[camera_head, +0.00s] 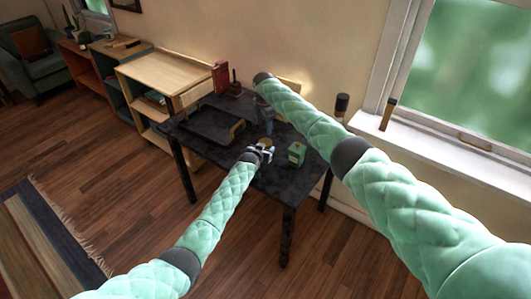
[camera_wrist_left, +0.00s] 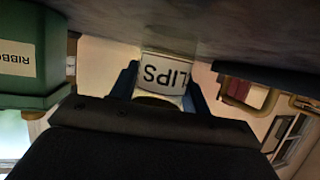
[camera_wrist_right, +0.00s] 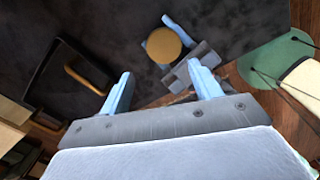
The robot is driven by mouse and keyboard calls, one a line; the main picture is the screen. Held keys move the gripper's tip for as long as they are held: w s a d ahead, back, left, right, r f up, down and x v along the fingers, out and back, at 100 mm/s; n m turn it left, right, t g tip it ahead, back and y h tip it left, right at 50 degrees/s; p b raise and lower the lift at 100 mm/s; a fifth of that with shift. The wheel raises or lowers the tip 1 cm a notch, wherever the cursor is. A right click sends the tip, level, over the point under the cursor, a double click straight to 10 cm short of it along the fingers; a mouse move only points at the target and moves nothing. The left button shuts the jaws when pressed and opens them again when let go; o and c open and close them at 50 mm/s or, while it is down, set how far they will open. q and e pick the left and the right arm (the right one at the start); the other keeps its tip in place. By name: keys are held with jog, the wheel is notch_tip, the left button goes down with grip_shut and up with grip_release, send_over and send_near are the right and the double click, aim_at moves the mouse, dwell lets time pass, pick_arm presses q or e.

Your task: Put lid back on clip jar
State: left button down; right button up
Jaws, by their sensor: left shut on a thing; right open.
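My left gripper (camera_head: 262,152) is low over the dark table. In the left wrist view it (camera_wrist_left: 162,84) is shut on the clip jar (camera_wrist_left: 163,71), a white-labelled jar whose letters "LIPS" show upside down. In the right wrist view a round tan top (camera_wrist_right: 164,45) shows between the left gripper's fingers. I cannot tell whether it is the lid or the jar's contents. My right gripper (camera_wrist_right: 162,80) is open and empty, above and apart from the jar. No separate lid can be made out.
A green ribbon box (camera_head: 296,153) stands close right of my left gripper. A black tray (camera_head: 212,125) with a brass handle lies on the table (camera_head: 262,185) to the left. A red item (camera_head: 221,77) stands at the back. The table's front edge is close.

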aim_at(265, 142)
jog(key=shift+s+d+f, duration=0.15)
jog(key=shift+d+f, duration=0.15)
jog(key=shift+f, duration=4)
jog(key=shift+c, duration=0.4)
jog(key=c, duration=0.7)
jog(key=o, duration=1.1)
jog(key=shift+r, duration=0.1)
